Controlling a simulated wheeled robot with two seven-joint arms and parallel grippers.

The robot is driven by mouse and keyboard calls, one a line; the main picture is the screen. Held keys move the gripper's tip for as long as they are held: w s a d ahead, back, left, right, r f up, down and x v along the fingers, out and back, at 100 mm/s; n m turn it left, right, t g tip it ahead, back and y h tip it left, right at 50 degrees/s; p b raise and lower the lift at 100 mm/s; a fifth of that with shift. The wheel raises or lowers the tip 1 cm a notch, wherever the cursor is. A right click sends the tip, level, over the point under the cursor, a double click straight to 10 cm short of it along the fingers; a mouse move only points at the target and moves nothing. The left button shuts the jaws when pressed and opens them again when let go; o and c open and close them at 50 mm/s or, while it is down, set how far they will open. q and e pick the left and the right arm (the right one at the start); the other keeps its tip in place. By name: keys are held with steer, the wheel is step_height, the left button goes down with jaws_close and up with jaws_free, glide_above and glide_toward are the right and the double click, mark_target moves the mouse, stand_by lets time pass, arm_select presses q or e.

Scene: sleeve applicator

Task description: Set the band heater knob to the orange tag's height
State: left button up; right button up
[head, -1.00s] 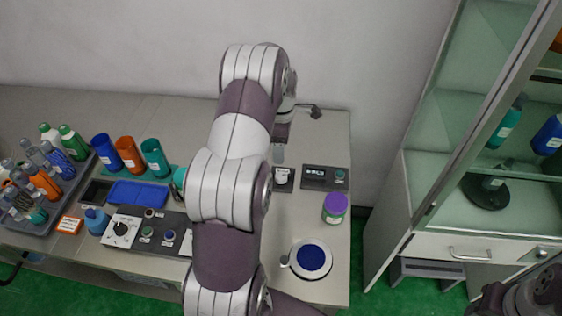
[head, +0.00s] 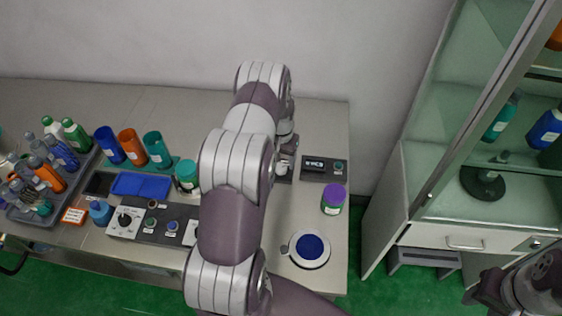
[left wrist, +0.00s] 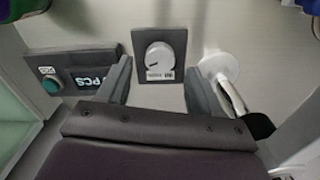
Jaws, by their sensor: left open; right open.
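A white round knob with a dark pointer mark and a label (left wrist: 159,58) sits on a small dark plate (left wrist: 174,40). The label is too small to read. My left gripper (left wrist: 160,88) is open, with one finger on each side of the knob, apparently not touching it. In the head view the same knob (head: 283,168) shows just below my left gripper (head: 289,148), partly hidden by it. An orange-edged card (head: 74,216) lies at the left front of the table; its writing is unreadable. My right gripper (head: 488,292) is at the lower right, away from the table.
A dark counter box (head: 323,169) with a display stands beside the knob. A purple-capped jar (head: 333,198) and a blue-topped round dish (head: 309,250) are nearby. A control panel with a black knob (head: 125,220), cups and a bottle tray (head: 48,200) fill the left. A glass cabinet (head: 425,185) stands right.

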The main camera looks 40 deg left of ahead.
mark_target(281, 167)
arm_select(q)
steer(key=shift+f, duration=1.7)
steer(key=c, duration=1.1)
steer(key=shift+o, duration=0.2)
steer(key=shift+f+n+b, duration=0.3)
steer(key=shift+n+b, duration=0.65)
steer(key=shift+n, duration=0.25)
steer(key=shift+r+n+b, duration=0.25)
steer(key=shift+n+b, duration=0.05)
steer(key=shift+n, duration=0.7)
steer(key=shift+r, duration=0.1)
steer(key=o, duration=1.1)
steer(key=shift+c, duration=0.2)
